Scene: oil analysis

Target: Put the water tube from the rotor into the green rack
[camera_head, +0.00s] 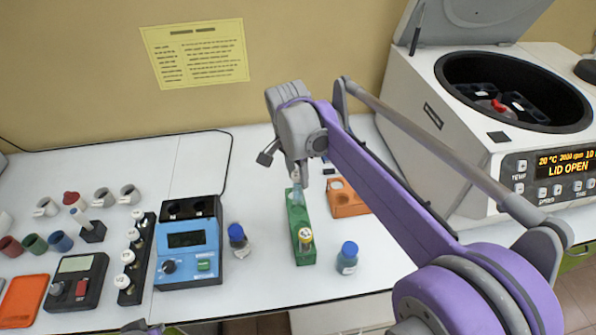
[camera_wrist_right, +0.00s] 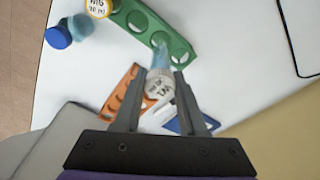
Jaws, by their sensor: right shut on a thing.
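My right gripper (camera_head: 297,180) is shut on the water tube (camera_head: 298,196), which has a white, lettered cap (camera_wrist_right: 160,84) and a pale blue body. The tube is at the far end of the green rack (camera_head: 293,222). A yellow-capped tube (camera_head: 305,236) stands in the rack's near end. The rotor (camera_head: 497,102) is inside the open centrifuge, with a red item visible. A small grey part at the bottom edge may be my left gripper (camera_head: 140,327).
An orange rack (camera_head: 346,200) stands just right of the green rack. Blue-capped bottles stand on both sides, right (camera_head: 348,257) and left (camera_head: 238,238). A blue instrument (camera_head: 188,257) is farther left. The centrifuge (camera_head: 450,135) has its lid up.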

